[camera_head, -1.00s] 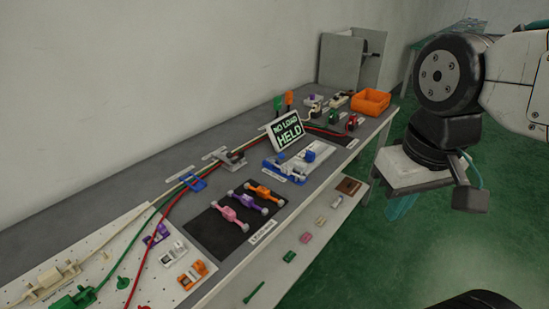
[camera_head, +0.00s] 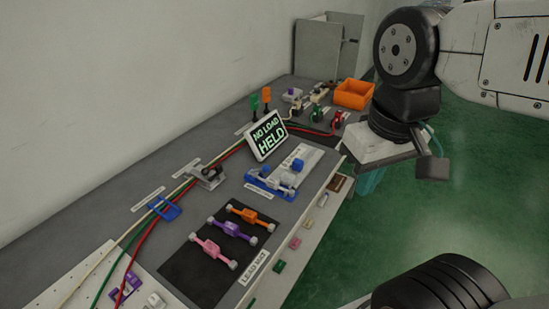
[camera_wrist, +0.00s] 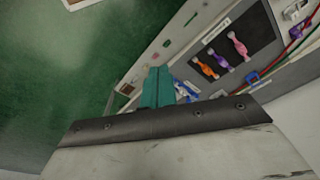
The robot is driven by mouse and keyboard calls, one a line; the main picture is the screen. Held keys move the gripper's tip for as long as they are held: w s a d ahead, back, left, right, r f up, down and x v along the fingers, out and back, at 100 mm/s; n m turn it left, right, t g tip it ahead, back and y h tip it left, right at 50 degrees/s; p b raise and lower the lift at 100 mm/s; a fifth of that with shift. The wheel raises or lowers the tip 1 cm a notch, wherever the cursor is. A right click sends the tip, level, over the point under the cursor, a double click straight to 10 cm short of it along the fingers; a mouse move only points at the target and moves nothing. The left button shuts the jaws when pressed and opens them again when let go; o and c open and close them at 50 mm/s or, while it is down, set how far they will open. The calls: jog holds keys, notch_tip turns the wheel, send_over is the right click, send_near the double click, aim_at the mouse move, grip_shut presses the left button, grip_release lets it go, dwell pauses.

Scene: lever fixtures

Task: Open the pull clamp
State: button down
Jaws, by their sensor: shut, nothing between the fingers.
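A fixture with a blue base (camera_head: 268,188), grey parts and a blue knob stands on the bench in front of a sign (camera_head: 266,136) reading "NO LOAD HELD". It may be the pull clamp; its label is too small to read. A grey metal clamp (camera_head: 208,177) stands to its left, by the cables. My gripper's teal fingers (camera_wrist: 157,88) are together and empty in the wrist view, and the blue fixture (camera_wrist: 187,92) shows partly behind them. In the head view, my gripper (camera_head: 370,180) hangs beyond the bench's front edge, right of the fixture, mostly hidden by my wrist.
A black mat (camera_head: 212,262) holds orange, purple and pink lever pieces. A blue bracket (camera_head: 164,209) sits over the cables. An orange bin (camera_head: 353,94) and several small clamps stand at the far end. A lower shelf holds small blocks. Green floor right of the bench is open.

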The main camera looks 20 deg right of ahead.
aim_at(259, 170)
jog(key=w+a+f+m+t+y, duration=0.1)
jog(key=w+f+m+y, duration=0.15)
jog(key=w, duration=0.55)
jog(key=w+f+m+y, duration=0.1)
jog(key=w+f, duration=0.2)
jog(key=w, duration=0.5)
jog(key=w+d+f+m+t, duration=0.1)
jog(key=w+d+f+m, duration=0.3)
jog(key=w+f, duration=0.3)
jog(key=shift+w+d+f, duration=0.25)
jog(key=shift+w+f, duration=0.1)
jog(key=shift+w, duration=0.9)
jog(key=x, duration=1)
jog(key=shift+w+a+r, duration=0.1)
jog(key=shift+a+r, duration=0.05)
jog(key=shift+w+a+r, duration=0.2)
jog(key=shift+w+a, duration=0.65)
jog(key=shift+a, duration=0.05)
jog(key=shift+w+a+r, duration=0.15)
jog(key=shift+w+a, duration=0.4)
